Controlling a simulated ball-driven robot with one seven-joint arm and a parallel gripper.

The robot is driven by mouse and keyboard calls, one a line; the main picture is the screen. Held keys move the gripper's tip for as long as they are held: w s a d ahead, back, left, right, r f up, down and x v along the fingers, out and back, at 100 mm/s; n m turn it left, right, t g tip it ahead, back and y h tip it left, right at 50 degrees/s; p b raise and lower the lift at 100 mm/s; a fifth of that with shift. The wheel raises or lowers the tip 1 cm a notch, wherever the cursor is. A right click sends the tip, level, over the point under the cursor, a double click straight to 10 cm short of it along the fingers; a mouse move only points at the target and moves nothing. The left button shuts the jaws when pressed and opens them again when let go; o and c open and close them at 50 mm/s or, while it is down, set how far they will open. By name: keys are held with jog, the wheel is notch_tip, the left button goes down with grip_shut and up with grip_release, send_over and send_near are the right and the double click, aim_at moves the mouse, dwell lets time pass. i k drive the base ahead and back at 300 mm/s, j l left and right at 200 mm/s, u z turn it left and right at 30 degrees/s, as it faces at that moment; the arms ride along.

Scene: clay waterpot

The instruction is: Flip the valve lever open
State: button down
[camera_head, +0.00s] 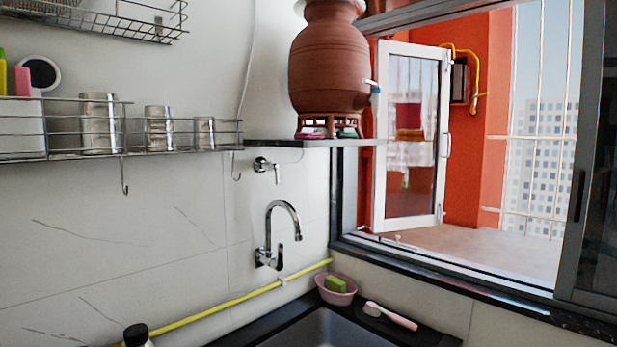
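A chrome wall valve (263,165) sits on the tiled wall below the shelf end, with a short lever (277,174) pointing down. Lower on the same wall, a chrome gooseneck tap (284,206) curves over the sink, with a small lever (280,256) at its base. The clay waterpot (329,62) stands on a stand on a dark shelf, and a small pale blue and white spout (373,86) shows on its right side. I cannot tell which of these the task's valve lever is. My gripper is not in view.
Wire racks (60,153) with steel cups and a hanging hook fill the left wall. A yellow hose (210,313) runs along the wall base. A pink bowl (336,295) and a brush (392,316) lie by the dark sink (330,330). The window pane (410,135) stands open.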

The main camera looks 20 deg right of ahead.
aim_at(275, 167)
jog(key=i+l+z, duration=0.25)
jog(key=i, duration=0.2)
jog(key=i+l+z, duration=0.2)
jog(key=i, duration=0.3)
